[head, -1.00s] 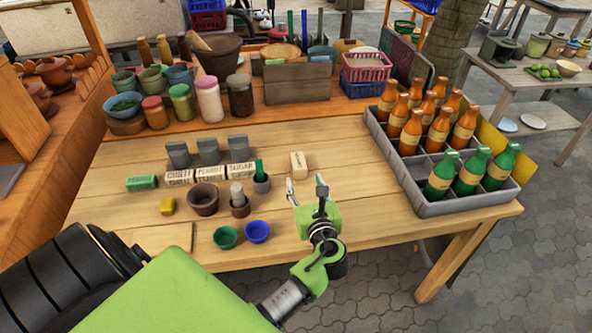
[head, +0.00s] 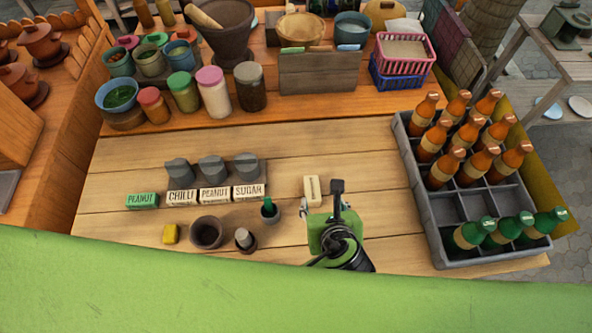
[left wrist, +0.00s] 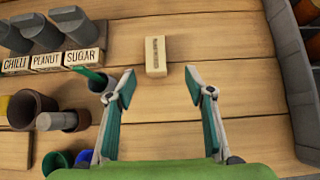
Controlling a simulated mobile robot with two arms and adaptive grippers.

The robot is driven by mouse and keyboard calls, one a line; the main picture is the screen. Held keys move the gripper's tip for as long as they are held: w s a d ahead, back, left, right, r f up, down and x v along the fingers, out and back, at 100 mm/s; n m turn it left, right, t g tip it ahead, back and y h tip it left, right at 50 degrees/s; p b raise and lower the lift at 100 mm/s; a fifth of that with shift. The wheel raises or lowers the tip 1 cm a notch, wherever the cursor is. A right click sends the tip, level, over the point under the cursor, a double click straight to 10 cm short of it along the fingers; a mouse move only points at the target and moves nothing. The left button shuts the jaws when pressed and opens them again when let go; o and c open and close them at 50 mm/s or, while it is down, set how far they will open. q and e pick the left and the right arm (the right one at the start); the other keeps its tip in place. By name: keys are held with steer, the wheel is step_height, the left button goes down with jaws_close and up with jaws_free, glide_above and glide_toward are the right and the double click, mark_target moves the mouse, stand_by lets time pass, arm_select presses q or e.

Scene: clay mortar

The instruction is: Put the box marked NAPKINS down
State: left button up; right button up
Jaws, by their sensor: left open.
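A small cream box (head: 312,190) with dark lettering on its top lies on the wooden table (head: 370,160). The lettering is too small to read for certain. The box also shows in the left wrist view (left wrist: 155,56), beyond the fingertips and between their lines. My left gripper (head: 321,203) is open and empty just on the near side of the box. In the left wrist view its two fingers (left wrist: 158,93) are spread wide, with bare table between them and a gap to the box. My right gripper is in neither view.
Blocks marked CHILLI (head: 182,198), PEANUT (head: 214,195) and SUGAR (head: 249,191) stand left of the box. A cup with a green-handled item (head: 269,212) is close to the gripper's left. A grey bottle crate (head: 445,225) stands right. Table between box and crate is clear.

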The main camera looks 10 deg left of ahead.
mark_target(312, 190)
arm_select(q)
steer(key=x, duration=0.4)
steer(key=shift+s+a+f, duration=0.1)
steer(key=shift+f, duration=0.15)
steer(key=x, duration=0.2)
steer(key=shift+w+f, duration=0.2)
steer(key=shift+w, duration=0.1)
steer(key=shift+p+x, duration=0.3)
steer(key=shift+x, duration=0.65)
steer(key=w+f, duration=0.1)
steer(key=w+a+f, duration=0.1)
steer(key=shift+w+a+f, duration=0.1)
steer(key=shift+a+f, duration=0.1)
steer(key=shift+f, duration=0.05)
steer(key=shift+w+f, duration=0.2)
steer(key=c, duration=1.2)
steer(key=shift+c, duration=0.5)
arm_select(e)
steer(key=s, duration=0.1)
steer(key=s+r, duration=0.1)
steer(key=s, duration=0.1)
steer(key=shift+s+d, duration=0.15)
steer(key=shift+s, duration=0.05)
arm_select(q)
steer(key=shift+r, duration=0.1)
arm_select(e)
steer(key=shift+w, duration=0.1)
